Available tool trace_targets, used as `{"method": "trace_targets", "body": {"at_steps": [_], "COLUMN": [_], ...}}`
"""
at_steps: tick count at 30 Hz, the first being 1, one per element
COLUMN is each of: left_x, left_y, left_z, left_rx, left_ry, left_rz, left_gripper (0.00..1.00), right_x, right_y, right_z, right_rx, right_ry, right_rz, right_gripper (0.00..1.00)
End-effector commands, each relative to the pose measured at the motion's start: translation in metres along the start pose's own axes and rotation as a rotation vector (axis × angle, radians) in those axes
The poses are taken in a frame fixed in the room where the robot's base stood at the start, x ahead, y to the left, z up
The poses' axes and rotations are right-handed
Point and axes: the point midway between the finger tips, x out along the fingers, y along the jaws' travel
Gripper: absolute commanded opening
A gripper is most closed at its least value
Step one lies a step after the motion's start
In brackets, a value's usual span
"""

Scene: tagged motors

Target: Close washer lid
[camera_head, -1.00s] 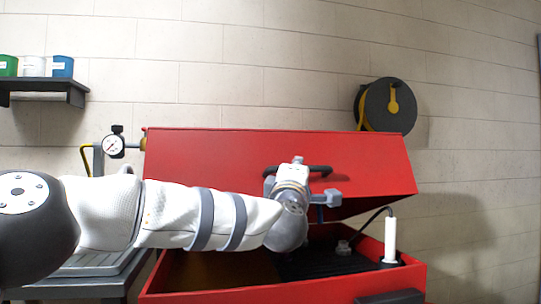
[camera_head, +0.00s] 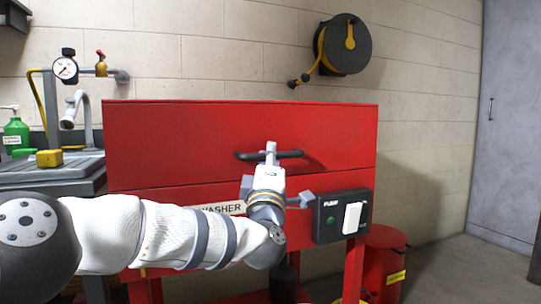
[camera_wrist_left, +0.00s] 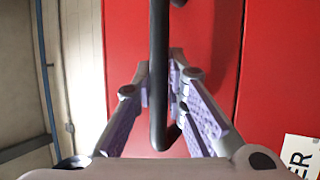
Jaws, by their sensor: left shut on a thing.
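The red washer lid (camera_head: 180,135) is down over the red washer body (camera_head: 345,180), and no open gap shows between them in the head view. In the left wrist view a thin dark seam runs beside the lid (camera_wrist_left: 215,50). A black bar handle (camera_head: 290,154) is fixed on the lid's face. My left gripper (camera_head: 269,153) is at the middle of this handle. In the left wrist view the handle (camera_wrist_left: 158,60) passes between the fingers of my left gripper (camera_wrist_left: 161,88), which is shut on it. My right gripper is not in view.
A black switch box (camera_head: 330,218) is on the washer front, right of my left wrist. A red can (camera_head: 385,260) stands at the right. A sink counter (camera_head: 50,172) with a yellow sponge and green bottle is at the left. A hose reel (camera_head: 345,44) hangs on the wall.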

Motion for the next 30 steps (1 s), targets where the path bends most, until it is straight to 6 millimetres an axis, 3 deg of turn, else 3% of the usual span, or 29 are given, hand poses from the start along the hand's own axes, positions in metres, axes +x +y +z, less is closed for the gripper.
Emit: {"method": "trace_targets", "body": {"at_steps": [1,8,9,11,20,23,30], "left_x": [-0.005,-0.007,-0.007,-0.006,-0.006,-0.019,-0.082], "left_y": [-0.009,-0.013,-0.013,-0.013,-0.009,-0.009,-0.008], "left_z": [0.006,0.007,0.007,0.007,0.005,0.005,0.005], "left_rx": [-0.003,-0.002,-0.002,-0.002,0.000,0.000,-0.002], "left_ry": [-0.013,-0.017,-0.017,-0.017,-0.012,-0.014,-0.018], "left_rz": [-0.018,-0.026,-0.026,-0.026,-0.019,-0.020,-0.023], "left_gripper": [0.00,0.00,0.19,0.33,0.33,0.33,0.33], "right_x": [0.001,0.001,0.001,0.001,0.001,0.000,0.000], "right_y": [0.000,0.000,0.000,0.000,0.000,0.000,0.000], "right_z": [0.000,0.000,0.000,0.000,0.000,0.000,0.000], "right_rx": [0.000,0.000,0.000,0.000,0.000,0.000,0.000], "right_ry": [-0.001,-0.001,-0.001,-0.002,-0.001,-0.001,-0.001], "right_rz": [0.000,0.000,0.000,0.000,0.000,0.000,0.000], "right_gripper": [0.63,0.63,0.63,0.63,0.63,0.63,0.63]}}
